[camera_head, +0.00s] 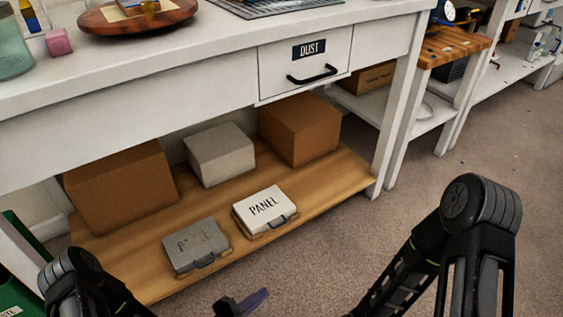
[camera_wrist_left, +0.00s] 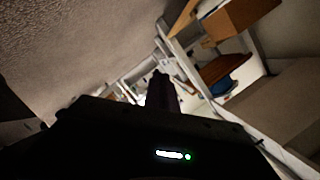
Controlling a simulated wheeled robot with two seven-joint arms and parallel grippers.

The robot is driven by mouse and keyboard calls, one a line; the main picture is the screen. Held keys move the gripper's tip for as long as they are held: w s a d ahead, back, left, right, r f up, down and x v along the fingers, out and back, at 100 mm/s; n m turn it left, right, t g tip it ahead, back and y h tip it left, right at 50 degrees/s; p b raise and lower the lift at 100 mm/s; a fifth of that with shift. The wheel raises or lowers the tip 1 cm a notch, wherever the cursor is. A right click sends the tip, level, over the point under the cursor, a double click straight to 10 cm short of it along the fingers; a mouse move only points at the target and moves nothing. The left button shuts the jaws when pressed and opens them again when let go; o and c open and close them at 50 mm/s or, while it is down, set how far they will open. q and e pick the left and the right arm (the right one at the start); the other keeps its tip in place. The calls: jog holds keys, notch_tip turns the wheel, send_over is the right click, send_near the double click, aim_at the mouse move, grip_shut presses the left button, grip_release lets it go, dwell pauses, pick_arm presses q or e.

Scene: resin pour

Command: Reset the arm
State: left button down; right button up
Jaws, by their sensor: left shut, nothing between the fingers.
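My left gripper (camera_head: 240,302) shows at the bottom edge of the head view, in front of the low wooden shelf and over the carpet. Its tip is dark with a purplish part. In the left wrist view its dark fingers (camera_wrist_left: 163,92) are together, with nothing seen between them. The picture is dim there. My left arm shows as a black joint at the lower left of the head view. My right arm shows at the lower right as a large black joint and links. My right gripper is outside both views.
A white workbench (camera_head: 190,75) with a DUST drawer (camera_head: 306,62) stands ahead. Its wooden shelf (camera_head: 335,180) holds brown boxes, a grey box (camera_head: 220,155), a grey case (camera_head: 196,247) and a PANEL case (camera_head: 264,211). A green bin (camera_head: 20,285) is at lower left. Carpet is clear at right.

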pick_arm(q)
jog(key=s+a+f+n+g+y, duration=0.25)
jog(key=s+n+g+y, duration=0.65)
jog(key=n, duration=1.2)
jog(key=s+r+g+h+p, duration=0.1)
jog(key=s+r+p, duration=0.2)
jog(key=r+p, duration=1.5)
jog(key=s+d+r+h+p, duration=0.1)
jog(key=s+r+p, duration=0.2)
jog(key=r+p, duration=1.5)
jog(key=shift+d+r+g, duration=0.2)
jog(key=shift+d+g, duration=0.05)
jog(key=shift+g, duration=0.15)
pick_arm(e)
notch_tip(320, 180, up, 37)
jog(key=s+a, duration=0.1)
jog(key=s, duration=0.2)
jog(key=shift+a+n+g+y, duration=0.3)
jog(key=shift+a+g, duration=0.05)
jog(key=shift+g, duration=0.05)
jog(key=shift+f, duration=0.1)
